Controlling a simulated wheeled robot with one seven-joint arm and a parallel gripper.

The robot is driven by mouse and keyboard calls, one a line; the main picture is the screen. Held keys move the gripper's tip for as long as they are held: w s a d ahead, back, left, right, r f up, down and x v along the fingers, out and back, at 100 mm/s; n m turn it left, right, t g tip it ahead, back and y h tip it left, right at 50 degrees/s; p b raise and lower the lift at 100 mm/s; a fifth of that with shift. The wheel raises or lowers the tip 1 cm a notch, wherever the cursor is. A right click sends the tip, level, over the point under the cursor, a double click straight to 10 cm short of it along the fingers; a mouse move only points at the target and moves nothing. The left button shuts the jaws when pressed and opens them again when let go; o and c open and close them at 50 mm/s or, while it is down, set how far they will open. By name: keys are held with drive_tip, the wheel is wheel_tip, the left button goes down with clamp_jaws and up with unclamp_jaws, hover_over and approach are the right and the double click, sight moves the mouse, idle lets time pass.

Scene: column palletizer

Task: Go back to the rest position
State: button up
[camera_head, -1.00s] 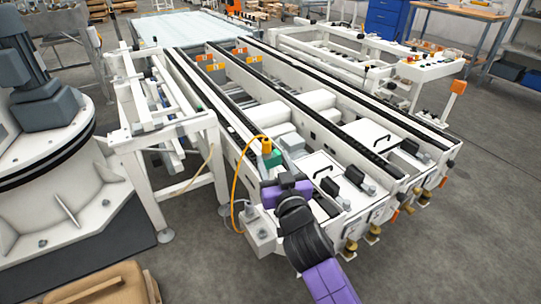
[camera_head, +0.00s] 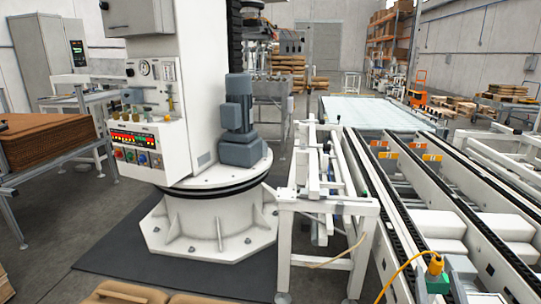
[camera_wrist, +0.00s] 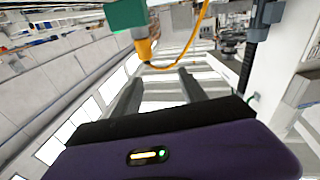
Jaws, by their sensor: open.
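My gripper (camera_wrist: 158,76) shows in the wrist view with its two dark fingers apart. Nothing is between them. A green connector block (camera_wrist: 126,14) with a yellow plug (camera_wrist: 144,46) and yellow cable appears just beyond the fingers, at the top of that view. I cannot tell the exact gap between them. In the head view the green block (camera_head: 435,264) sits on the conveyor frame at the lower right. My arm and gripper are outside the head view.
A white column machine (camera_head: 205,215) with a control panel (camera_head: 135,145) stands centre left on a dark mat. A white side frame (camera_head: 325,200) and the long conveyor (camera_head: 400,195) lie to its right. Brown stacked sheets (camera_head: 45,140) are at the left. Grey floor shows between.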

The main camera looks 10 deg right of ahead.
drive_tip(key=s+a+n+t+y+p, duration=0.1)
drive_tip(key=s+a+n+y+p, duration=0.3)
drive_tip(key=s+a, duration=0.9)
drive_tip(key=s+a+r+g+y+p, duration=0.1)
drive_tip(key=s+a+y+p, duration=0.1)
drive_tip(key=s, duration=0.8)
drive_tip(key=s+a+g+y+p, duration=0.2)
drive_tip(key=s+a+p, duration=0.2)
drive_tip(key=s, duration=0.7)
drive_tip(key=shift+r+n+y+p, duration=0.3)
drive_tip(key=shift+r+n+y, duration=0.1)
drive_tip(key=shift+a, duration=0.1)
